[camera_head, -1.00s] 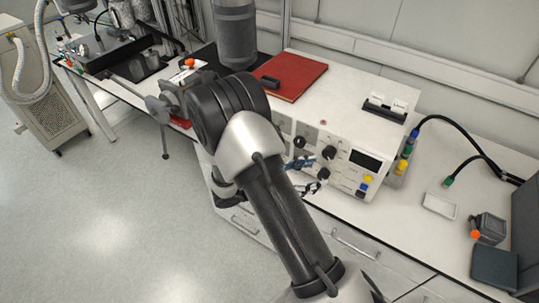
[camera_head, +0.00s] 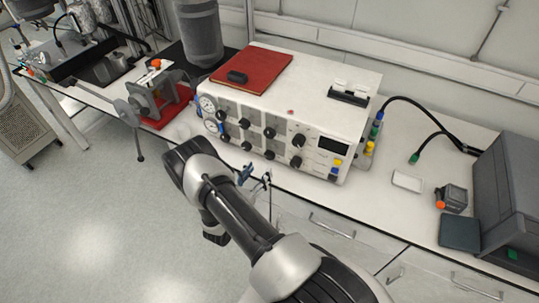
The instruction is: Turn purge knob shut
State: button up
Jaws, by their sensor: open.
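A white control box (camera_head: 330,105) stands on the bench, with two rows of black knobs on its front panel. The knobs include one at upper right (camera_head: 299,140), one at lower right (camera_head: 296,161) and one at upper left (camera_head: 222,114). Labels are too small to read, so I cannot tell which is the purge knob. My gripper (camera_head: 256,179) is in front of the panel and below the lower row, partly hidden by my arm. Its fingers are apart and empty, and appear clear of the knobs.
Two round gauges (camera_head: 208,104) sit at the panel's left, and a small display (camera_head: 332,146) at its right. A red book (camera_head: 262,70) lies on the box. A red-based clamp device (camera_head: 160,105) stands left. Drawers are below the bench edge; floor at left is clear.

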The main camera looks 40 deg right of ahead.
aim_at(268, 157)
jog(key=x, duration=0.9)
jog(key=shift+w+d, duration=0.15)
jog(key=shift+d, duration=0.25)
jog(key=c, duration=1.1)
